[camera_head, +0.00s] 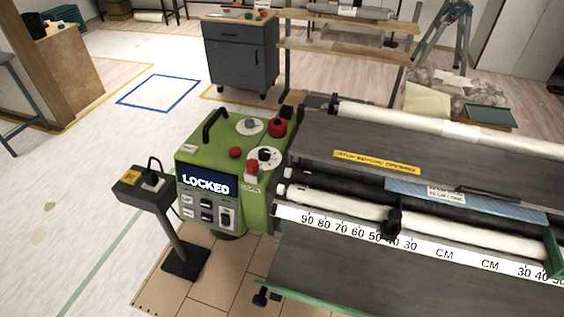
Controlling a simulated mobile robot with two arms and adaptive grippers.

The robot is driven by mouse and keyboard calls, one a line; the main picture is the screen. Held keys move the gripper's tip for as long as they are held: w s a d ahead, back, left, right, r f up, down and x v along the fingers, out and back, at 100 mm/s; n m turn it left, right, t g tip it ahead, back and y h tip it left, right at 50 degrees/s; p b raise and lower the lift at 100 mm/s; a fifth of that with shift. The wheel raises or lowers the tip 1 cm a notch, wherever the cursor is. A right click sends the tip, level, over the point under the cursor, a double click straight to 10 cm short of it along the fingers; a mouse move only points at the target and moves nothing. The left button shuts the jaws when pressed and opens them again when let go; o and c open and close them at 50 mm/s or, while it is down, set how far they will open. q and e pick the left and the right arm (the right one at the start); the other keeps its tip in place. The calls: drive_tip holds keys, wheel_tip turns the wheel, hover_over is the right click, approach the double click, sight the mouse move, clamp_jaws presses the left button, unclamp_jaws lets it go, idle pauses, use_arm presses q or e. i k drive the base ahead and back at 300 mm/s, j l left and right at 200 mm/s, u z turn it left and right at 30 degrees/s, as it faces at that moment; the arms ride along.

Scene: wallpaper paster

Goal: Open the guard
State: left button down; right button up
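The wallpaper paster stands at the right in the head view. A long dark grey cover (350,137), which looks like the guard, lies flat over the machine. It bears a yellow label (376,163) that seems to read "STOP BEFORE OPENING". The green control box (257,212) is at the machine's left end. Its display (206,184) reads "LOCKED". A red knob (278,127), a red-topped switch (252,168), dials and a black handle (215,124) are on its top. Neither of my grippers is in view.
A small pedestal (183,262) with a grey box (143,188) stands left of the control box. White rollers (350,208) and a centimetre scale run along the machine's front. A grey cabinet (241,58) stands behind. The floor at the left is mostly clear.

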sight(518, 179)
drive_tip(key=z, duration=1.3)
